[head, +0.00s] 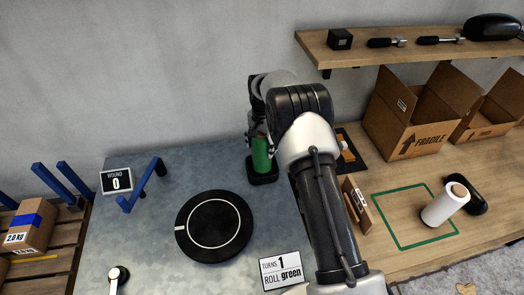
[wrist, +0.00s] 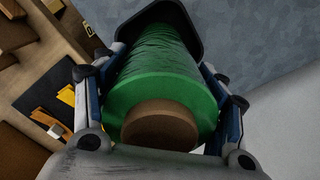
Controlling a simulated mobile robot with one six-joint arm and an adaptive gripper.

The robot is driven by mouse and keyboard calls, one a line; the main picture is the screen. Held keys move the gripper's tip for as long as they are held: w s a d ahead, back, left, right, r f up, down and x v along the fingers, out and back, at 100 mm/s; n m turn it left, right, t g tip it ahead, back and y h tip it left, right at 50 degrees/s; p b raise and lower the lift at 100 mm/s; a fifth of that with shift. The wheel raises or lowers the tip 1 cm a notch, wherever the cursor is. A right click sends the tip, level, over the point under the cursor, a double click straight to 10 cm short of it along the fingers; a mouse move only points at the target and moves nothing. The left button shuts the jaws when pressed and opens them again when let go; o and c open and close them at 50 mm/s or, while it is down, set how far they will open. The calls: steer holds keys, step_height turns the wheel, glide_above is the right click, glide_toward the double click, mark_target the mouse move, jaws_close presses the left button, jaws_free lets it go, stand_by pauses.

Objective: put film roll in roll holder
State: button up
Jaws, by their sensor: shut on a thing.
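The green film roll (head: 262,154) is upright above the grey metal worktop, mostly hidden by my arm and gripper. In the wrist view the green roll (wrist: 165,85) with its brown core end lies between both fingers. My gripper (head: 256,138) is shut on it; it also shows in the wrist view (wrist: 160,105). A black rounded base (head: 263,174) is at the roll's lower end, likely the roll holder; I cannot tell whether the roll is seated in it. The base also shows in the wrist view (wrist: 188,18).
A black turntable disc (head: 214,226) lies left of the roll. A blue bracket (head: 137,192) and a "WOUND 0" sign (head: 116,181) stand farther left. A card reads "TURNS 1 ROLL green" (head: 281,271).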

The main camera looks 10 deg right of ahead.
steer(key=shift+f, duration=1.1)
steer(key=shift+f, duration=0.2)
steer(key=o, duration=1.4)
steer(key=shift+o, duration=0.2)
